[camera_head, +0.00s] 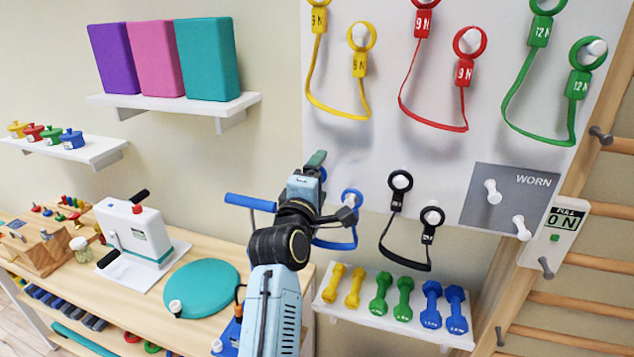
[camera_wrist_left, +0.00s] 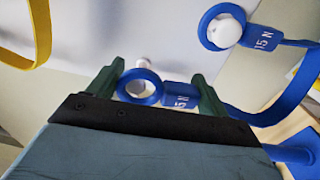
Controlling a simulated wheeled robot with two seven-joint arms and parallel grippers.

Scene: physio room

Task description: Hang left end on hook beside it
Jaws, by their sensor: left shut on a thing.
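The blue 15 N band (camera_head: 335,245) has a ring at each end. Its right ring (camera_head: 352,197) is on a white hook; in the left wrist view this ring (camera_wrist_left: 222,27) sits around the hook's knob. My left gripper (camera_head: 318,172) is shut on the left end, whose ring (camera_wrist_left: 138,87) and 15 N tag (camera_wrist_left: 181,96) lie between its green fingers (camera_wrist_left: 158,90) in the left wrist view. A white hook (camera_wrist_left: 143,63) shows right beside that ring; I cannot tell whether it passes through. My right gripper is out of view.
The black band (camera_head: 405,250) hangs just to the right, with yellow, red and green bands above. Dumbbells stand on a shelf (camera_head: 395,318) below. A grey WORN panel (camera_head: 512,200) with two bare hooks is further right. The table (camera_head: 215,255) lies at left.

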